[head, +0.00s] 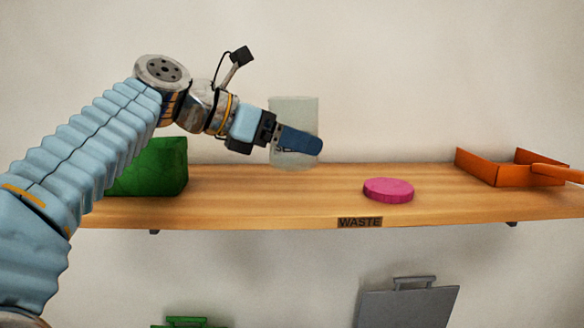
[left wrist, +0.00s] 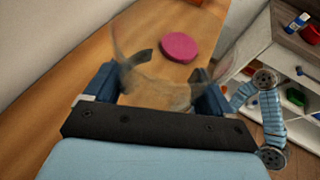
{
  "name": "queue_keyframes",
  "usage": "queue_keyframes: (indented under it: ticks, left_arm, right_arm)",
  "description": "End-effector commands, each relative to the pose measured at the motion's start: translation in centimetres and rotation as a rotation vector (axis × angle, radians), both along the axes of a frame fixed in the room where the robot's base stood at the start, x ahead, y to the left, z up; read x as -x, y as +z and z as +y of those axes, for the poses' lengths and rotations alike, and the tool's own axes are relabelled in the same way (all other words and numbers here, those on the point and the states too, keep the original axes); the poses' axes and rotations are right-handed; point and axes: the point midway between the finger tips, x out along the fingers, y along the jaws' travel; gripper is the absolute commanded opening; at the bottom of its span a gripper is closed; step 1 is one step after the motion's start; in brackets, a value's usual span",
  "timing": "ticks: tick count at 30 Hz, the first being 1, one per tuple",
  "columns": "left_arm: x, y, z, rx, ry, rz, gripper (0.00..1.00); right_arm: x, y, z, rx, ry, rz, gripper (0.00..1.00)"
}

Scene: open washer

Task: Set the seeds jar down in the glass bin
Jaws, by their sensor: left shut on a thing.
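A clear, see-through jar (head: 294,108) is between the dark blue fingers of my left gripper (head: 298,142), which is shut on it. It looks upright in the head view, near the back of the wooden shelf; whether its base touches the shelf I cannot tell. In the left wrist view the jar (left wrist: 155,88) shows faintly between the fingers of my left gripper (left wrist: 157,90). No seeds or label can be made out. Below the shelf are a grey bin (head: 408,308) and a green bin (head: 186,322), both cut off; which one is for glass I cannot tell. My right gripper is not visible.
The wooden shelf (head: 280,208) bears a "WASTE" label (head: 360,222), a pink disc (head: 388,190), an orange open tray (head: 482,173) and a green block-like object (head: 160,168) partly behind my arm. Shelf around the disc is clear. A white shelf unit (left wrist: 262,42) stands at right.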

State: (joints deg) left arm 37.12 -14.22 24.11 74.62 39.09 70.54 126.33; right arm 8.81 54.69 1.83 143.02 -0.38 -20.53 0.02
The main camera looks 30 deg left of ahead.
Motion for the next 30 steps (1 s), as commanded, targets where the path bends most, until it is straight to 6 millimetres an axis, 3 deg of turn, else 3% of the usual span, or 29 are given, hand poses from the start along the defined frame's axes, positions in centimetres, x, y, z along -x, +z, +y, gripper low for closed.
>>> queue_keyframes:
  ticks: [9, 14, 26, 27, 30]
  left_arm:
    - [-2.0, -3.1, 1.3, 0.001, 0.002, 0.002, 0.42]
    - [-1.8, -5.3, 1.2, 0.000, 0.001, 0.000, 0.42]
    - [-1.9, -6.0, 1.2, 0.000, 0.001, -0.002, 0.42]
    - [-1.9, -6.0, 1.2, -0.001, 0.001, -0.001, 0.86]
    - [-1.9, -6.0, 1.2, -0.001, 0.001, -0.001, 1.00]
  right_arm:
    - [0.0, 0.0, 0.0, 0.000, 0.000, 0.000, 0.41]
    - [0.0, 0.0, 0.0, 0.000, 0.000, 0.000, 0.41]
    - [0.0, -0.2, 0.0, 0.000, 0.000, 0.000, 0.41]
    - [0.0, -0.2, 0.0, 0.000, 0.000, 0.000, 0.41]
    - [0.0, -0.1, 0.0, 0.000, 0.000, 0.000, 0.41]
